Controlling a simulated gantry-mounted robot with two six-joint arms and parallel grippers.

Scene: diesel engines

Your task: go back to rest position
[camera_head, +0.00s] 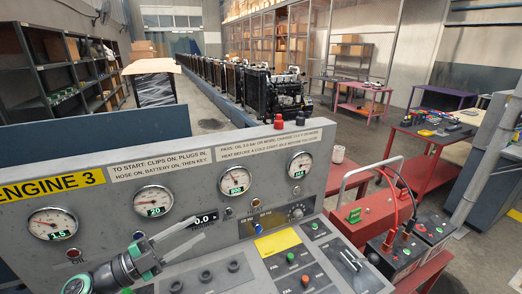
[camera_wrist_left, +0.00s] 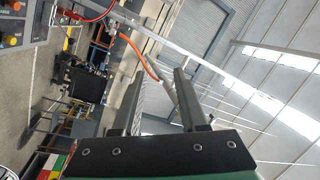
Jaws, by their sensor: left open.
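My left gripper (camera_head: 203,229) is in front of the lower left of the grey control panel (camera_head: 130,222) in the head view. Its two grey fingers point up and to the right, apart, with nothing between them. In the left wrist view the same gripper (camera_wrist_left: 158,73) shows its two fingers spread and empty, with the ceiling and background beyond. My right gripper is not in view.
The panel carries a yellow ENGINE 3 label (camera_head: 50,187), several round gauges, and knobs. A red battery box (camera_head: 375,212) with cables stands at its right. A row of dark engines (camera_head: 275,92) stands behind. A red table (camera_head: 432,140) holds small parts.

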